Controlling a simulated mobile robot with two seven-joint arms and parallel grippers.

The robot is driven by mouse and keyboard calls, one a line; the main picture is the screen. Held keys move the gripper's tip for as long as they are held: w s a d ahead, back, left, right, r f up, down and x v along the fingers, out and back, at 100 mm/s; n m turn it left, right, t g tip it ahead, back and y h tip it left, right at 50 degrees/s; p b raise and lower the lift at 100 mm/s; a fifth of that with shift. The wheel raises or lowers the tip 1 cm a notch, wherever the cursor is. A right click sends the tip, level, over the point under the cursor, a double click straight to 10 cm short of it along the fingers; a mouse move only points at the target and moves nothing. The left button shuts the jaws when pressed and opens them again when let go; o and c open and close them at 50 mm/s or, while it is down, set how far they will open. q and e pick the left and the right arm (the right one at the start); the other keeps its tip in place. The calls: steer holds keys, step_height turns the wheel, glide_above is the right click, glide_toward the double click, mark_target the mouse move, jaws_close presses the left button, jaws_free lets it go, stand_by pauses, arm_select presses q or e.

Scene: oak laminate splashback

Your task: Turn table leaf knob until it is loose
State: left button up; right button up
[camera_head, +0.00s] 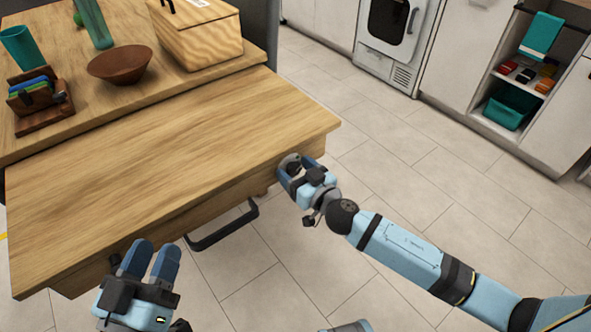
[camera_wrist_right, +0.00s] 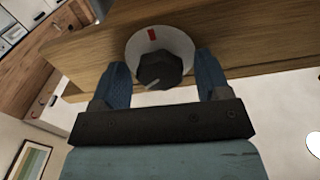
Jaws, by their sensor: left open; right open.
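The table leaf (camera_head: 190,150) is a flat wooden top in the head view. Its knob (camera_wrist_right: 160,71) is black and faceted with a pale pointer line, on a light round dial (camera_wrist_right: 176,42) with a red mark, on the leaf's wooden edge. My right gripper (camera_head: 294,171) is at the leaf's right front corner. In the right wrist view its open blue fingers stand on either side of the knob; I cannot tell whether they touch it. In the head view the gripper mostly hides the knob. My left gripper (camera_head: 154,254) is open and empty near the leaf's front edge.
A dark bar handle (camera_head: 223,228) sits below the leaf's front edge. Behind the leaf stand a brown bowl (camera_head: 119,64), a wooden box (camera_head: 198,35), a teal cup (camera_head: 22,48) and a wooden holder (camera_head: 42,103). The tiled floor at right is clear.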

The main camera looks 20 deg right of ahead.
steer(key=shift+w, duration=0.1)
steer(key=c, duration=0.9)
